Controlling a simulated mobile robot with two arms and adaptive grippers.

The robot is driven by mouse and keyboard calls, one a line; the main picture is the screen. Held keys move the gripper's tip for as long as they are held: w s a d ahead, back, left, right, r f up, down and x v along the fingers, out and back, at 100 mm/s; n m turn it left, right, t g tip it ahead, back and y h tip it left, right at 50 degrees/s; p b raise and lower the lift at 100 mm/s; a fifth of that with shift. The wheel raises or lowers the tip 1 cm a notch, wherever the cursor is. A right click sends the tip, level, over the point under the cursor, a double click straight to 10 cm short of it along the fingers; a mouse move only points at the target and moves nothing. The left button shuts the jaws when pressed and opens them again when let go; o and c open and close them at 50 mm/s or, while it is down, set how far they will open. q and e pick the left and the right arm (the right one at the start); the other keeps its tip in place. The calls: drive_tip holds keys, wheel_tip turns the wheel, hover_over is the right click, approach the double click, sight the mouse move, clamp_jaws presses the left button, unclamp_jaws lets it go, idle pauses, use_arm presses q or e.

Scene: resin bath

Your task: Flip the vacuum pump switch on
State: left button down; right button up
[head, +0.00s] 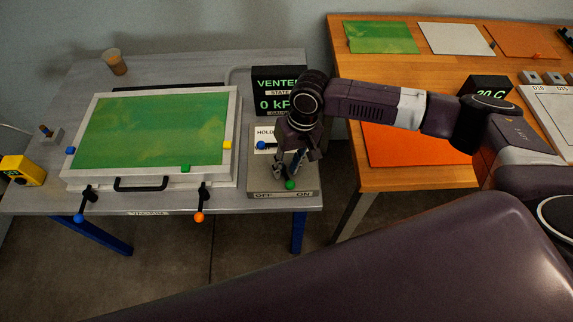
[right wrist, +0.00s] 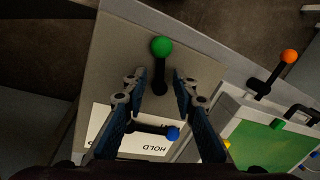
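The control box (head: 257,182) sits at the right end of the grey table. Its front edge reads OFF at left and ON at right. A black lever with a green knob (head: 290,184) stands by that edge, its knob between the two words; I cannot tell its setting for certain. In the right wrist view the green knob (right wrist: 162,46) lies just beyond my right gripper (right wrist: 156,78). The two fingers are apart, one on each side of the lever's shaft, with visible gaps. My left gripper is not in view.
A blue-knobbed lever (right wrist: 172,134) by the HOLD label lies close under the fingers. A black display (head: 279,91) behind the box reads VENTED, 0 kPa. A framed green-topped chamber (head: 233,120) stands left of the box. The wooden table (head: 345,84) is to the right.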

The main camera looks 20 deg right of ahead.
drive_tip(key=shift+c, duration=0.6)
clamp_jaws()
drive_tip(key=shift+d+r+n+p, duration=0.1)
drive_tip(key=shift+n+p, duration=0.6)
drive_tip(key=shift+p, duration=0.05)
drive_tip(key=shift+w+d+n+g+p, duration=0.15)
drive_tip(key=shift+n+g+p, duration=0.25)
drive_tip(key=shift+n, duration=0.5)
